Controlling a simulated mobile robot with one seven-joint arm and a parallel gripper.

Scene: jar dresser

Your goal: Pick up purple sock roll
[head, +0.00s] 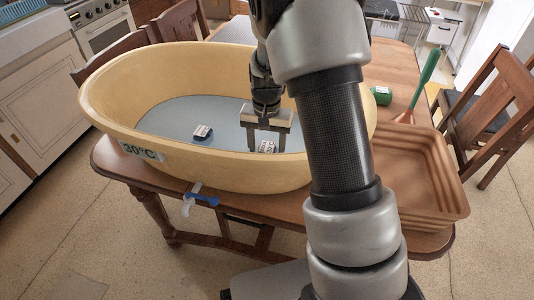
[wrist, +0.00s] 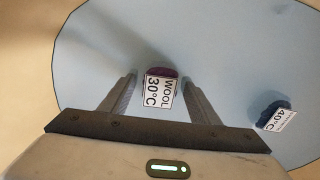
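The purple sock roll (wrist: 161,72) lies on the pale blue floor of a large yellow tub (head: 215,168). Its white label reads "WOOL 30°C" in the wrist view and covers much of it. In the head view only a little of the roll and its label (head: 267,146) shows. My gripper (head: 267,149) reaches down into the tub over it. In the wrist view the gripper (wrist: 158,82) is open, with one finger on each side of the roll and narrow gaps visible. I cannot tell whether the fingertips touch the floor.
A dark blue sock roll (head: 201,136) labelled "40°C" lies apart on the tub floor. The tub's high wall surrounds my gripper. A brown tray (head: 433,205), a green roll (head: 381,95) and a green-handled tool (head: 425,80) are on the wooden table at right.

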